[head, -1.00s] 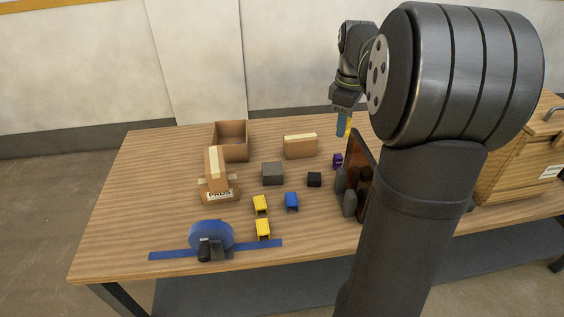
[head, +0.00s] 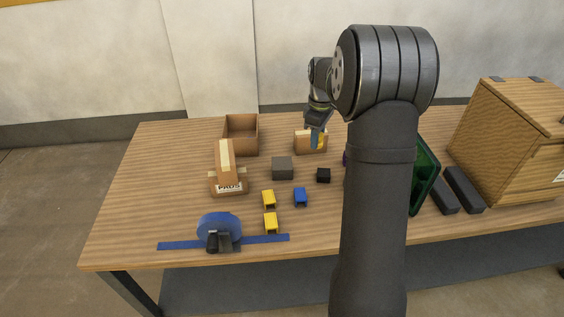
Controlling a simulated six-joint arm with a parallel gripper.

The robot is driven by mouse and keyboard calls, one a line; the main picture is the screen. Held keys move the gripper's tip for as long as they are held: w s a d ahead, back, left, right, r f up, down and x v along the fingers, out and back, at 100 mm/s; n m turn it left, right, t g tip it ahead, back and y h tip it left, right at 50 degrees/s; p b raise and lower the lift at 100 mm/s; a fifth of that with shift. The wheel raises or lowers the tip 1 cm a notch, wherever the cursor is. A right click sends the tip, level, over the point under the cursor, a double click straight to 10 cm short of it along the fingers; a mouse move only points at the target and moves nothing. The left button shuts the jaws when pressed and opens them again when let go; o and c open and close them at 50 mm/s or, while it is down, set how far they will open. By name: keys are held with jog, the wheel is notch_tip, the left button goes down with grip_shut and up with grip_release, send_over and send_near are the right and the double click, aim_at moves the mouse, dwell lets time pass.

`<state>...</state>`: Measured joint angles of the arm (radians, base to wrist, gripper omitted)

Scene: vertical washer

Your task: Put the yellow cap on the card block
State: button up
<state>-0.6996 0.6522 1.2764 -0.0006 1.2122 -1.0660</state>
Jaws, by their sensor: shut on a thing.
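My gripper (head: 317,143) has blue fingers and is shut on a small yellow piece (head: 321,141), which looks like the yellow cap. The fingers partly hide it. The gripper is over or in front of a brown card block (head: 302,145) with a pale top strip, at the back middle of the table. I cannot tell whether the yellow piece touches the block. Two other yellow pieces, one farther back (head: 268,198) and one nearer (head: 271,222), stand on the table near the front.
An open cardboard box (head: 241,145), a taped carton (head: 227,178), a grey block (head: 282,169), a small black block (head: 323,175), a blue piece (head: 300,197) and a blue tape roll (head: 219,229) share the table (head: 135,200). A green bin (head: 428,170) and wooden chest (head: 510,145) are right.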

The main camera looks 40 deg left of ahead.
send_over(282, 163)
notch_tip(282, 163, down, 7)
jog(key=shift+f, duration=2.05)
jog(key=shift+f, duration=0.2)
jog(key=o, duration=1)
jog(key=shift+c, duration=0.2)
jog(key=shift+r, duration=0.1)
notch_tip(282, 163, up, 12)
